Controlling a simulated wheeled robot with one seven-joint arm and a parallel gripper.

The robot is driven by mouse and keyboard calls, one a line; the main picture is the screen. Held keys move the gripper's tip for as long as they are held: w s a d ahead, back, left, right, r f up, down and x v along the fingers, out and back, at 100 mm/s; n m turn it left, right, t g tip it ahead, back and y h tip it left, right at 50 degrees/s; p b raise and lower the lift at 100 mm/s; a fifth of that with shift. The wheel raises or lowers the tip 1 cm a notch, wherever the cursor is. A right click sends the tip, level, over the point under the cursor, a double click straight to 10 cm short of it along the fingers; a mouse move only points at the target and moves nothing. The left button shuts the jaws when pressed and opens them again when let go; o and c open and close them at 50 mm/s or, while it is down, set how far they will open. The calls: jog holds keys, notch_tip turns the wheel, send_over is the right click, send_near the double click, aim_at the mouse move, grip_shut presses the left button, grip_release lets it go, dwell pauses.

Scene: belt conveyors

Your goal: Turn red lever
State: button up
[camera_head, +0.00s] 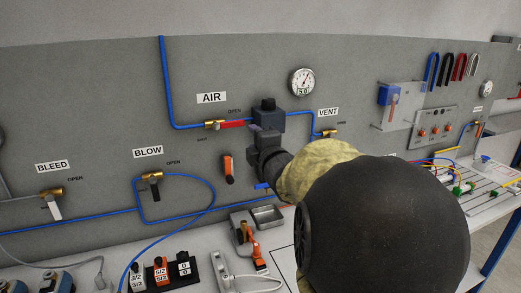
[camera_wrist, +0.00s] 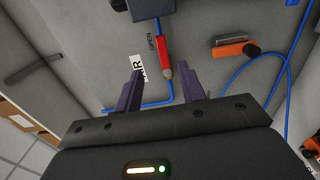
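The red lever (camera_head: 233,124) sits on a brass valve (camera_head: 213,126) in the blue line below the AIR label (camera_head: 211,98). It lies flat along the pipe, its free end pointing right near the word OPEN. In the wrist view the red lever (camera_wrist: 163,48) shows ahead, between the lines of my two fingers. My gripper (camera_wrist: 160,84) is open and empty, with a clear gap between the fingers. I see no contact with the lever. In the head view my arm covers part of the panel, and the fingertips are hard to make out.
A dark block (camera_head: 268,108) stands right of the lever; it also shows in the wrist view (camera_wrist: 149,8). An orange handle (camera_head: 228,168) is below, and a gauge (camera_head: 302,82) upper right. Other valves are at BLOW (camera_head: 151,178), BLEED (camera_head: 50,193) and VENT (camera_head: 328,133).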

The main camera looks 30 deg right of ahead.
jog(key=v, duration=0.3)
jog(key=shift+s+a, duration=0.1)
jog(key=shift+s, duration=0.2)
dwell(0.3)
jog(key=s+a+f+m+g+y+p, duration=0.15)
jog(key=a+f+m+g+p, duration=0.35)
jog(key=a+f+m+g, duration=0.55)
jog(key=s+a+f+m+g+y+p, duration=0.2)
jog(key=s+a+f+m+g+p, duration=0.1)
jog(key=s+a+f, duration=0.7)
jog(key=shift+s+f+m+g+p, duration=0.35)
jog(key=shift+s+m+g, duration=0.35)
jog(key=shift+m, duration=0.35)
jog(key=shift+w+a+y, duration=0.15)
jog(key=shift+w+y, duration=0.1)
